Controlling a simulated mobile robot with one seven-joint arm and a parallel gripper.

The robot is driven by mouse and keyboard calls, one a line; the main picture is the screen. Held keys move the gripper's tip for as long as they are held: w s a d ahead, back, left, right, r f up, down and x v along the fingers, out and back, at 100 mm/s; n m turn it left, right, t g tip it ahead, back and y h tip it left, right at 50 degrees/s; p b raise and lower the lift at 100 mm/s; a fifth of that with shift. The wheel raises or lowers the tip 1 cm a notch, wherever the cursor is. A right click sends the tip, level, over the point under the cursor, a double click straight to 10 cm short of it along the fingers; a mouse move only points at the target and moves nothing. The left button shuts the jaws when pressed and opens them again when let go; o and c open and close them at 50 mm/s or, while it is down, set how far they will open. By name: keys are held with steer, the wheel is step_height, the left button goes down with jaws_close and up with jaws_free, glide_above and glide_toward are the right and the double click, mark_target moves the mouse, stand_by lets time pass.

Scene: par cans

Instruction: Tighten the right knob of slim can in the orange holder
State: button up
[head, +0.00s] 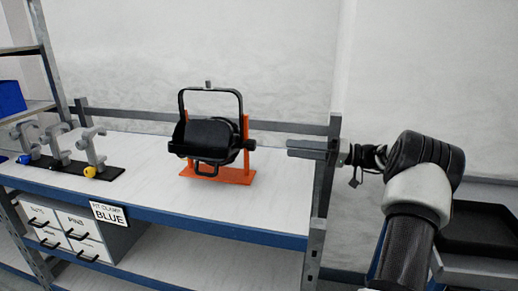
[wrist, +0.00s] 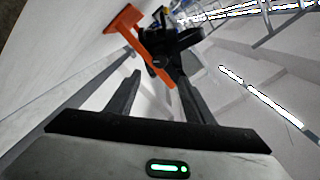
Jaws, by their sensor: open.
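The slim can (head: 208,133) is black, with a black yoke looped over it, and sits in the orange holder (head: 222,174) on the bench. Its right knob (head: 250,144) is a small dark knob beside the holder's right upright. My gripper (head: 290,147) is to the right of that knob, apart from it, and points left towards it. In the wrist view the gripper (wrist: 159,77) is open with nothing between its fingers.
A black rack (head: 70,166) with several grey clamps stands at the bench's left. Labelled drawers (head: 75,230) are below. A grey rail (head: 150,118) runs behind the can. A black tray (head: 480,230) is at the far right. The bench front (head: 240,205) is clear.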

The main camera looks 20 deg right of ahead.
mark_target(251, 145)
steer(key=b+x, duration=0.1)
steer(key=x, duration=1.1)
steer(key=shift+c, duration=0.2)
steer(key=c, duration=1)
